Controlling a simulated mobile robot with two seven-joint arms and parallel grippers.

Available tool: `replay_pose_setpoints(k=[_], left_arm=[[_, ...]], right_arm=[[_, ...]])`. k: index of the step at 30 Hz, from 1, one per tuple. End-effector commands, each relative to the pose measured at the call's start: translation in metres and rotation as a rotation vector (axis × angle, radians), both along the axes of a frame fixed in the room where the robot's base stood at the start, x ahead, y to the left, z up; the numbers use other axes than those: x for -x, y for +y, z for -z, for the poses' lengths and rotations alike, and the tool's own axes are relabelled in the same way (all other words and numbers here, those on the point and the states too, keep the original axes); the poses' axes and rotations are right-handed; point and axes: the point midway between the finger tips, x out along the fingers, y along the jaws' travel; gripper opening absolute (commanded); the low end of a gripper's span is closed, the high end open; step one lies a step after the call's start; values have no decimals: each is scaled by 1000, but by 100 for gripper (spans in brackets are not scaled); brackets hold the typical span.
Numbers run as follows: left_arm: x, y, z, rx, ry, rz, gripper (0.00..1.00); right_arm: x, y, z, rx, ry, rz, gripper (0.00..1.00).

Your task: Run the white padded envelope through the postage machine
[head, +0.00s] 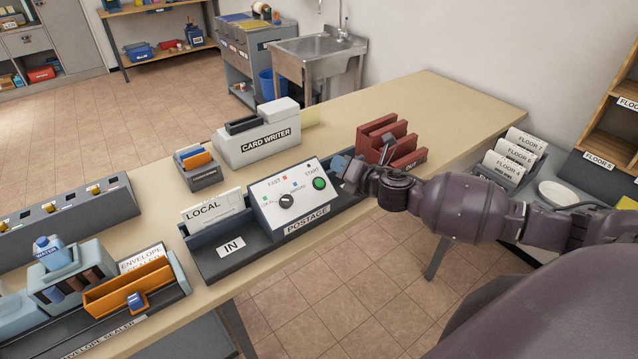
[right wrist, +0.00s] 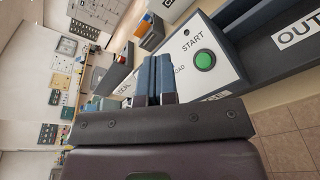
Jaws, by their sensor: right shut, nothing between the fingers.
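The postage machine (head: 292,196) stands at the front edge of the long table, with a dial (head: 286,201) and a green START button (head: 319,184) on its pale sloped face. Its dark IN tray (head: 232,246) is on the left and looks empty. An OUT label shows at its right end in the right wrist view (right wrist: 296,34). My right gripper (head: 341,164) is shut and empty, just right of the START button, which also shows in the right wrist view (right wrist: 204,60). I cannot make out a white padded envelope. My left gripper is not in view.
A LOCAL card holder (head: 212,207) stands behind the IN tray. A red rack (head: 390,146) is behind my right gripper, and the card writer (head: 257,139) is farther back. The envelope sealer (head: 128,289) is at the left. The table's far right is clear.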

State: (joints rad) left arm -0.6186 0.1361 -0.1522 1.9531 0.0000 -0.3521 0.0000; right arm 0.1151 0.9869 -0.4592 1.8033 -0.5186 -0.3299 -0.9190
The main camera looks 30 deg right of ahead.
Motion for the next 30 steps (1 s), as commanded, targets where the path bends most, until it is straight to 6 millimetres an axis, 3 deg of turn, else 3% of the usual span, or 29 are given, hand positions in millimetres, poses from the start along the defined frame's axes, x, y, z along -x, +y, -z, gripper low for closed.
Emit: replay_pose_setpoints(k=[8, 30], left_arm=[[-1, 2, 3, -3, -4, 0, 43], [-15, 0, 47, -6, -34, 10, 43]], right_arm=[[-3, 0, 4, -2, 0, 1, 0], [-43, 4, 66, -4, 1, 0, 0]])
